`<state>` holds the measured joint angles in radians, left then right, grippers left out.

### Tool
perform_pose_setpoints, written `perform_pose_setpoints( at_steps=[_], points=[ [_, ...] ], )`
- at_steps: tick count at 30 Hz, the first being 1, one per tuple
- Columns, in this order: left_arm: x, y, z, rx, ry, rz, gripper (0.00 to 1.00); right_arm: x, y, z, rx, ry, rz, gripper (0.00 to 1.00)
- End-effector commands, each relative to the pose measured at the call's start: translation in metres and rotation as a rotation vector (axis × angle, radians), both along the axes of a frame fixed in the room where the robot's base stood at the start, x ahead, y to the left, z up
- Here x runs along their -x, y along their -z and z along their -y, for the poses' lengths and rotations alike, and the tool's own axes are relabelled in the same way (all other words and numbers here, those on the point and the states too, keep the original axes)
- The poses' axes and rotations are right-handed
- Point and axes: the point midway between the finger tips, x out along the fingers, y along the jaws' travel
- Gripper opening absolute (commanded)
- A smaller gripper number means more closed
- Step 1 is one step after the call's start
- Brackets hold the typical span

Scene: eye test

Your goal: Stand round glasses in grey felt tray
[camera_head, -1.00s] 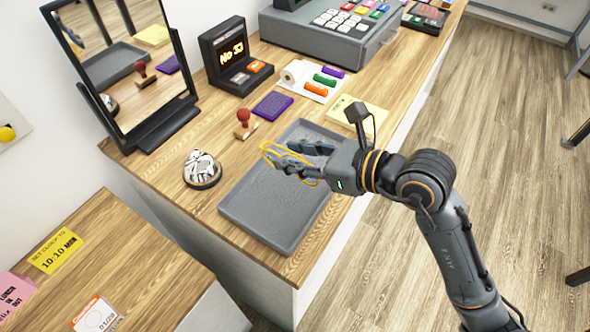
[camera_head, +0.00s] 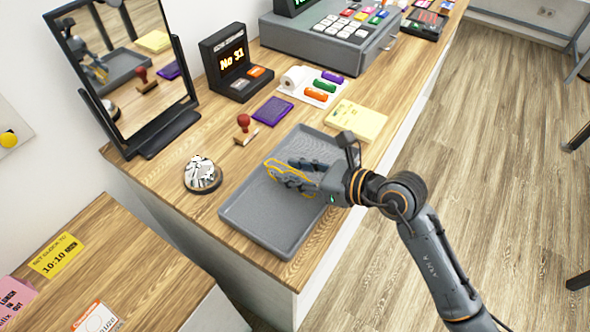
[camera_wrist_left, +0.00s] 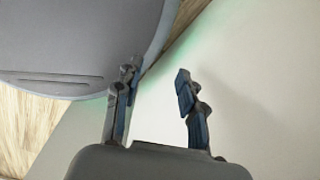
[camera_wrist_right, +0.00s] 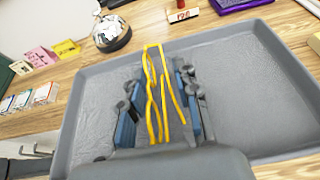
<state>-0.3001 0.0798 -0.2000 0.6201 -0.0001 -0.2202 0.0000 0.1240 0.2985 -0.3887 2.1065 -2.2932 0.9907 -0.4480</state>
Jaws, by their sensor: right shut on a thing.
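The yellow wire-framed glasses (camera_head: 272,170) are between the fingers of my right gripper (camera_head: 290,174), over the grey felt tray (camera_head: 258,222). In the right wrist view the glasses (camera_wrist_right: 152,92) show as thin yellow lines running lengthwise between the fingers, seen nearly edge-on. The right gripper (camera_wrist_right: 158,92) is shut on them. I cannot tell whether the glasses touch the tray floor. The lens shape is not clear. The tray (camera_wrist_right: 240,95) looks otherwise empty. My left gripper (camera_wrist_left: 157,85) is open and empty, away from the tray, and does not show in the head view.
A bell (camera_head: 202,175) stands left of the tray. A red-handled stamp (camera_head: 244,130) and purple pad (camera_head: 272,110) lie behind it. A yellow note pad (camera_head: 357,120) is close to its far right corner. A mirror (camera_head: 125,75) stands at the back left.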

Motion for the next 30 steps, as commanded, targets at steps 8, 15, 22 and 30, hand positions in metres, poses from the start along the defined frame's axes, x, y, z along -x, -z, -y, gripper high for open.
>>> perform_pose_setpoints(
  at_steps=[8,15,22,30],
  points=[
    [0.000,0.000,0.000,0.000,0.000,0.000,0.40,0.000,0.001,0.000,0.001,0.000,-0.001,0.54],
    [0.000,-0.002,0.000,0.000,0.000,0.000,0.40,0.000,-0.004,0.001,0.000,0.001,0.000,0.54],
    [0.000,0.006,0.000,0.000,0.000,0.000,0.40,0.021,-0.015,0.033,0.006,0.002,0.001,0.54],
    [0.000,0.015,0.000,0.000,0.000,0.000,0.40,0.049,-0.036,0.075,0.006,0.000,0.000,0.54]
  ],
)
